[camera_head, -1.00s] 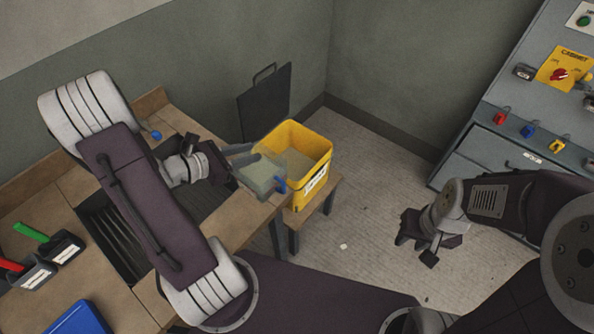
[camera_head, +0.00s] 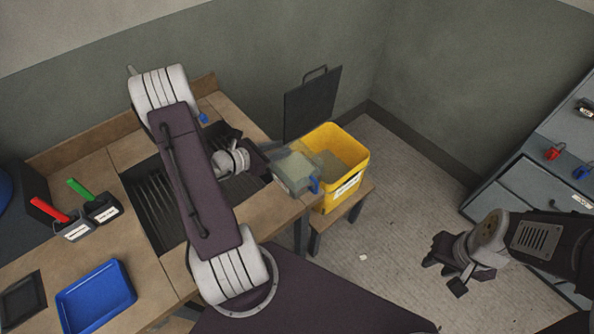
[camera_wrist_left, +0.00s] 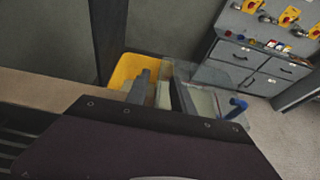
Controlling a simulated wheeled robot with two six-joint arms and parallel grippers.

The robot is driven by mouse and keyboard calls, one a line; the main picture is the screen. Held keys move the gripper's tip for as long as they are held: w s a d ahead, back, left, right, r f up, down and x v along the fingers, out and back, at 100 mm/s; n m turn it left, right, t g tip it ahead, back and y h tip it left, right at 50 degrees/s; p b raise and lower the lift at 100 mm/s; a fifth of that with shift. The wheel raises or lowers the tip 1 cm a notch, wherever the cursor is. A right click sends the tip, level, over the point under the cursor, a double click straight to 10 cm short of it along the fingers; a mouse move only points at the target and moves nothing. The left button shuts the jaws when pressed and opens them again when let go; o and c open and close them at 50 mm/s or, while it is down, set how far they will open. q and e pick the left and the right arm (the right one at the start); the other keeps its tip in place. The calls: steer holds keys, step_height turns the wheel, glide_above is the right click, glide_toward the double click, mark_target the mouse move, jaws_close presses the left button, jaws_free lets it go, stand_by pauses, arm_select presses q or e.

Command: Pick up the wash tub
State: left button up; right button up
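The wash tub seems to be the clear, greenish box (camera_head: 296,174) with a blue fitting at its right end, at the right edge of the worktable. In the left wrist view its clear wall and blue fitting (camera_wrist_left: 238,103) show beyond my fingers. My right gripper (camera_head: 448,268) hangs over the floor at the right, fingers apart and empty.
A yellow bin (camera_head: 356,178) stands on a low wooden stand just right of the tub. A dark board (camera_head: 312,104) leans on the wall behind. A blue tray (camera_head: 96,297) and holders with red and green handles lie at left. A grey cabinet (camera_head: 540,185) stands right.

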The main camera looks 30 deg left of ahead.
arm_select(q)
steer(key=shift+x, duration=0.9)
steer(key=shift+s+a, duration=0.1)
jaws_close()
stand_by(0.6)
